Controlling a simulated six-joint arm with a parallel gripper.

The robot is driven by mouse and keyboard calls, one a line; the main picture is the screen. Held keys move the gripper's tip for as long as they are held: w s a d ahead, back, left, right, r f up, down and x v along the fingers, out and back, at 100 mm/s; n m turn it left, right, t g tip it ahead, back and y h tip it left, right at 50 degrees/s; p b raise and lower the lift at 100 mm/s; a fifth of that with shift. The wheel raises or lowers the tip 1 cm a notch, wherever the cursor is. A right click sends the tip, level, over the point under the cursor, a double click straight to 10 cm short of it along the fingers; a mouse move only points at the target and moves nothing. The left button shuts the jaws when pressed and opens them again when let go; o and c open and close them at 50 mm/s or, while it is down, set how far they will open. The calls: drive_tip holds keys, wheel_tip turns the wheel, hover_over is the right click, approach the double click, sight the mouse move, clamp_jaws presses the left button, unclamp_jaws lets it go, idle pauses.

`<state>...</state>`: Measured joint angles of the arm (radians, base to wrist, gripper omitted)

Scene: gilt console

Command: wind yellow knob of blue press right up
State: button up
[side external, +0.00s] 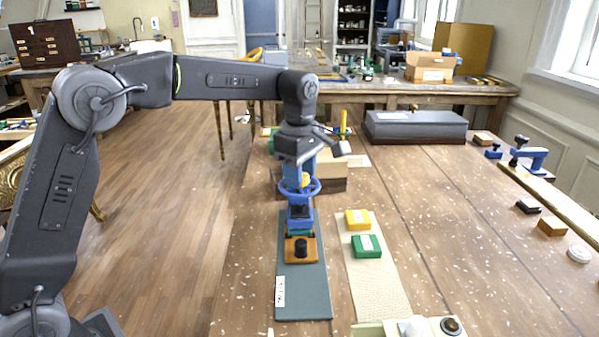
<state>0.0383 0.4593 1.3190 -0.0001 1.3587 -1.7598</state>
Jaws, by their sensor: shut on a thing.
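The blue press (301,212) stands on a grey-green mat, directly below the end of my arm. It has a round blue ring near its top. The yellow knob (305,181) shows as a small patch of yellow within that ring, mostly hidden by my gripper. My gripper (303,174) points straight down from above and is shut on the yellow knob. The fingertips are small here and partly blend with the blue of the press.
Yellow (358,219) and green (367,246) boxes lie on a pale strip to the right. Wooden blocks (325,184) stand close behind the press.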

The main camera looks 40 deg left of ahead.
drive_tip(key=n, duration=0.7)
drive_tip(key=shift+f, duration=0.35)
drive_tip(key=n, duration=0.6)
drive_tip(key=shift+n, duration=0.4)
drive_tip(key=o, duration=0.9)
drive_tip(key=shift+r, duration=0.15)
drive_tip(key=shift+r, duration=0.1)
wheel_tip(320, 180, up, 14)
drive_tip(key=shift+f, duration=0.15)
